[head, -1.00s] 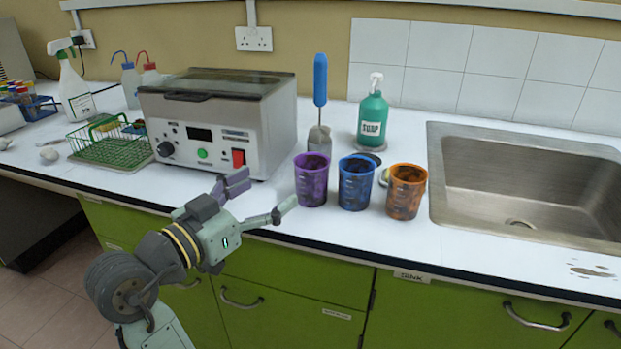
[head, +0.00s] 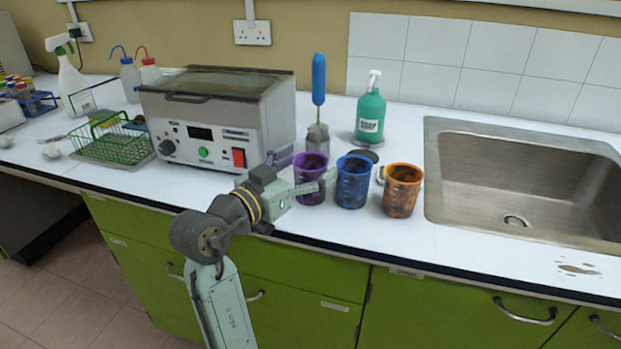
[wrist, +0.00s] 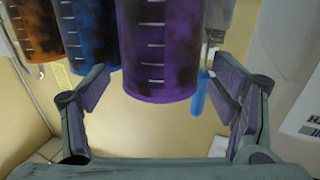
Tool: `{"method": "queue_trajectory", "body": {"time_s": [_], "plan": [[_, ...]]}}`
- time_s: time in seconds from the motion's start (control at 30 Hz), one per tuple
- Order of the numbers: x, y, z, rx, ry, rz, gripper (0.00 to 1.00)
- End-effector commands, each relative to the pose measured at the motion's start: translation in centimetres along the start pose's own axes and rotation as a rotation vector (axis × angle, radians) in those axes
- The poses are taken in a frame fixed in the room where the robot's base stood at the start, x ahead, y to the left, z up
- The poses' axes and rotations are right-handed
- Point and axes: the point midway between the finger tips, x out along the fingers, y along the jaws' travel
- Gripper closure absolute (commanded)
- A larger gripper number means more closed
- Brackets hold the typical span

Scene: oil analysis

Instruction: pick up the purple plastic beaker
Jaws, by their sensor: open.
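The purple plastic beaker (head: 310,172) stands upright on the white counter, leftmost of a row of three, with dark stains on its wall. My gripper (head: 308,170) is at the beaker, one finger behind its left side and one across its front. In the wrist view my gripper (wrist: 160,112) is open, and the purple beaker (wrist: 158,55) shows between and ahead of the fingers, with clear gaps. I cannot tell whether either finger touches it. The blue beaker (head: 354,182) stands close on its right.
The orange beaker (head: 402,192) stands right of the blue one, by the sink (head: 520,180). A grey jar with a blue-handled brush (head: 319,80) and a green soap bottle (head: 370,115) stand behind. The grey machine (head: 220,125) stands close on the left.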

Motion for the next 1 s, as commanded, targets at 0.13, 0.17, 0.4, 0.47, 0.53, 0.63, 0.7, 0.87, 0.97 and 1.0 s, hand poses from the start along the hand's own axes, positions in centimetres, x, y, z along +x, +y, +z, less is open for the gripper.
{"method": "queue_trajectory", "body": {"time_s": [0.13, 0.17, 0.4, 0.47, 0.53, 0.63, 0.7, 0.87, 0.97, 1.0], "plan": [[-0.03, -0.01, 0.04, 0.000, 0.000, 0.000, 0.22], [-0.04, -0.01, 0.04, 0.000, 0.000, 0.000, 0.24], [-0.06, -0.01, 0.03, 0.000, 0.000, -0.001, 0.40], [-0.06, -0.01, 0.03, 0.000, 0.000, -0.001, 0.44], [-0.07, -0.01, 0.03, 0.000, 0.000, 0.000, 0.49], [-0.07, -0.01, 0.03, 0.000, 0.000, 0.000, 0.55], [-0.07, -0.01, 0.03, 0.000, 0.000, 0.000, 0.60], [-0.07, -0.01, 0.02, 0.000, 0.000, 0.000, 0.69], [-0.07, -0.01, 0.02, 0.000, 0.000, 0.000, 0.69], [-0.07, -0.01, 0.02, 0.000, 0.000, 0.000, 0.69]]}}
